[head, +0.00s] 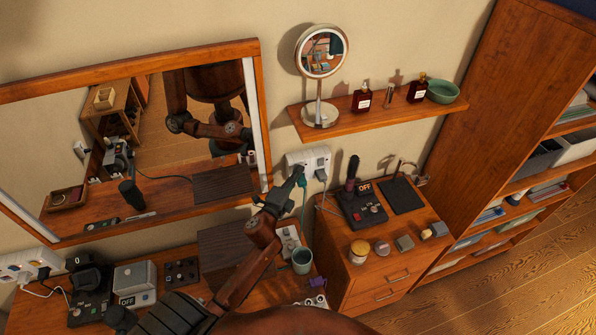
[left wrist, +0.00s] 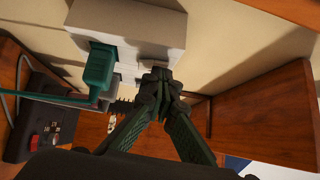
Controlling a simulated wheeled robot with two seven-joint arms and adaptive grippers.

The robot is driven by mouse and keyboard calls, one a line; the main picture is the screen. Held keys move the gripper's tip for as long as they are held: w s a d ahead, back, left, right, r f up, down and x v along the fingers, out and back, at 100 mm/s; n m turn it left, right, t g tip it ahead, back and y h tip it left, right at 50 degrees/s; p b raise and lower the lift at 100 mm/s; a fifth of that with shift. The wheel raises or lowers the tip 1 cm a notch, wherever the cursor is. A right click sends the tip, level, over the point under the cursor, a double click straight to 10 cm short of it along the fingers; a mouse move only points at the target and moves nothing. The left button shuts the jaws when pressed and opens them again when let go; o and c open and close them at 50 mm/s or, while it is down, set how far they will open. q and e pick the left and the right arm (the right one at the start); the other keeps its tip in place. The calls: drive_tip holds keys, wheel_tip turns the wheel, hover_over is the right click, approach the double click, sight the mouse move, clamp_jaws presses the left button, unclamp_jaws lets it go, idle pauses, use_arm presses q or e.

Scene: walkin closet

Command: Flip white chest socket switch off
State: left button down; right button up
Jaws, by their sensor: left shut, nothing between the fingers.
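The white wall socket (head: 320,158) is mounted above the chest of drawers (head: 385,285), just right of the mirror. It also shows in the left wrist view (left wrist: 130,22), with a teal plug (left wrist: 100,66) in it and a teal cord. My left gripper (head: 299,173) is at the socket's lower left part in the head view. In the left wrist view its shut, empty fingertips (left wrist: 158,76) are at the socket's edge beside the plug; I cannot tell whether they touch. The fingers partly cover the socket face, and the switch position cannot be read.
A black device (head: 362,205) labelled OFF, a dark pad (head: 402,195) and small jars stand on the chest. A shelf (head: 375,118) with a round mirror (head: 321,50) is above. Another white socket (head: 28,264) is at far left. A teal cup (head: 302,261) stands below my arm.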

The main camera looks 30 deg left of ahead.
use_arm(q)
drive_tip(key=s+d+r+b, duration=0.1)
drive_tip(key=s+d, duration=0.2)
drive_tip(key=s, duration=0.9)
drive_tip(key=shift+s+d+r, duration=0.15)
drive_tip(key=shift+s+d, duration=0.1)
drive_tip(key=shift+d, duration=0.15)
